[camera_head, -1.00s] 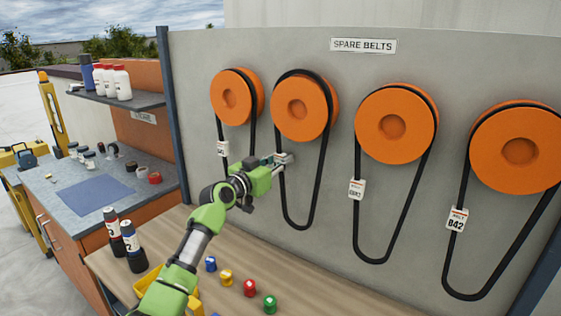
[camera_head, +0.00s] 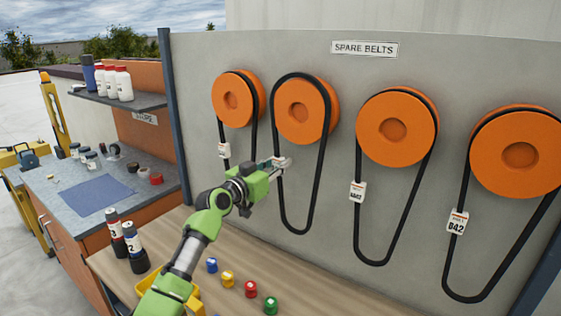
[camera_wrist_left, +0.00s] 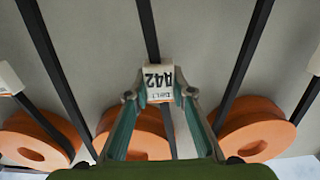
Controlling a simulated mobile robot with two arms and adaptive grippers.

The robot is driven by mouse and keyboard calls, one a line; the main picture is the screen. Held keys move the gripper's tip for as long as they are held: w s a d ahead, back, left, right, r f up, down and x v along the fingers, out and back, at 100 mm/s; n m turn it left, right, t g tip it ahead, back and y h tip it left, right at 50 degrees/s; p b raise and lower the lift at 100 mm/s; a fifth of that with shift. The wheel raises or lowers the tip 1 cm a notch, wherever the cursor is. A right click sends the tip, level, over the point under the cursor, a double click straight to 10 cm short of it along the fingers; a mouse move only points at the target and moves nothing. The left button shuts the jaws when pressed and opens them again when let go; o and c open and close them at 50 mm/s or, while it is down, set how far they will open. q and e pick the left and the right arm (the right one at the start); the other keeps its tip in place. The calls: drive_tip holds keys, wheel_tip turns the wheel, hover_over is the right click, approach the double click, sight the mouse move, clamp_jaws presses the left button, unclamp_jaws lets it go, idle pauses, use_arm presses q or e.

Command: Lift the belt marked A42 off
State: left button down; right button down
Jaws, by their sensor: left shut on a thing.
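The belt marked A42 (camera_head: 316,196) is a black loop on the second orange pulley from the left (camera_head: 299,112). It runs over the top of the pulley, close to its front face, and hangs below it. My left gripper (camera_head: 280,163) is at the left strand, below the pulley, shut on the belt at its white tag. In the left wrist view the tag (camera_wrist_left: 160,83) reads A42 upside down, between the fingertips of my left gripper (camera_wrist_left: 160,97). The fingers partly hide the tag in the head view. My right gripper is not in view.
Other belts hang on orange pulleys to the left (camera_head: 232,100) and right (camera_head: 394,128), and far right (camera_head: 517,153). Below, a wooden bench (camera_head: 300,275) holds several coloured caps and two dark bottles (camera_head: 134,248). A sign (camera_head: 364,48) reads SPARE BELTS.

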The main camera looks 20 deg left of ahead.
use_arm(q)
drive_tip(key=shift+p+v, duration=0.55)
drive_tip(key=shift+v, duration=0.85)
drive_tip(key=shift+s+a, duration=0.1)
drive_tip(key=shift+s, duration=0.15)
drive_tip(key=r+p+v, duration=0.1)
drive_tip(key=p+v, duration=0.2)
drive_tip(key=v, duration=0.9)
drive_tip(key=shift+p, duration=0.3)
idle(1.6)
drive_tip(key=shift+r, duration=0.1)
idle(0.6)
